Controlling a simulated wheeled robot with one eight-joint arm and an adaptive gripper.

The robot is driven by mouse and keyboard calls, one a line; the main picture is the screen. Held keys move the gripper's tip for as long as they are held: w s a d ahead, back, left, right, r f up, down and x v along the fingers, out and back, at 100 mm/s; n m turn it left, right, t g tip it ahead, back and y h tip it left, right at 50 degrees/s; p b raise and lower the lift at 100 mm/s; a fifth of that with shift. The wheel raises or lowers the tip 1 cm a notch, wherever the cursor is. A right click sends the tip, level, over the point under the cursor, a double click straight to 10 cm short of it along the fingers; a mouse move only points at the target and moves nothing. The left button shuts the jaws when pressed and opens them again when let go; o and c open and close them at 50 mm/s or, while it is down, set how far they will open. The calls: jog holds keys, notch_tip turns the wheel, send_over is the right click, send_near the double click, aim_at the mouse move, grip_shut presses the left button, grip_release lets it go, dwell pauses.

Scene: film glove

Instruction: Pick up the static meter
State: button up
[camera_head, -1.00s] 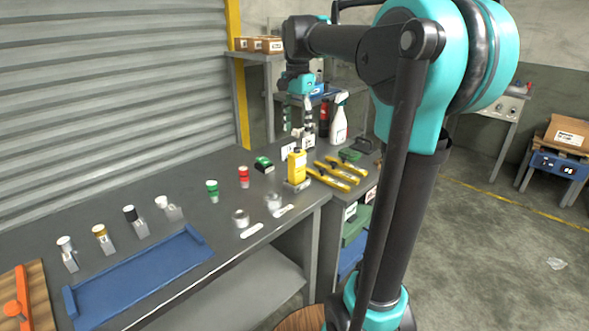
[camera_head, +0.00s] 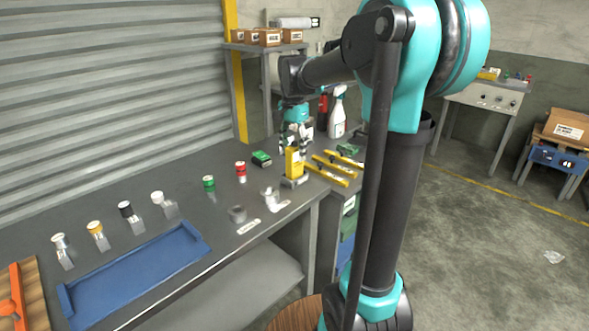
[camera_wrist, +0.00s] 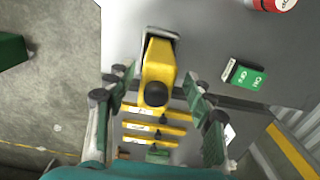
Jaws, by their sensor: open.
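The static meter seems to be the upright yellow device (camera_head: 294,162) on a small grey stand near the bench's right end. In the wrist view it shows from above as a yellow body (camera_wrist: 157,62) with a dark round end. My gripper (camera_head: 297,148) is above and around the meter's upper part. In the wrist view my gripper (camera_wrist: 154,88) has its two green-padded fingers apart, one on each side of the meter, with a gap visible on both sides. Whether a finger touches it is unclear.
Yellow bar-shaped tools (camera_head: 330,174) lie close to the right of the meter. A green box (camera_head: 262,159) and a red cylinder (camera_head: 241,169) stand to its left. A spray bottle (camera_head: 337,115) stands behind. A blue tray (camera_head: 135,275) lies at the front left.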

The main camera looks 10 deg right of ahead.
aim_at(295, 163)
jog(key=f, duration=0.5)
jog(key=shift+d, duration=0.2)
jog(key=shift+c, duration=0.2)
grip_shut()
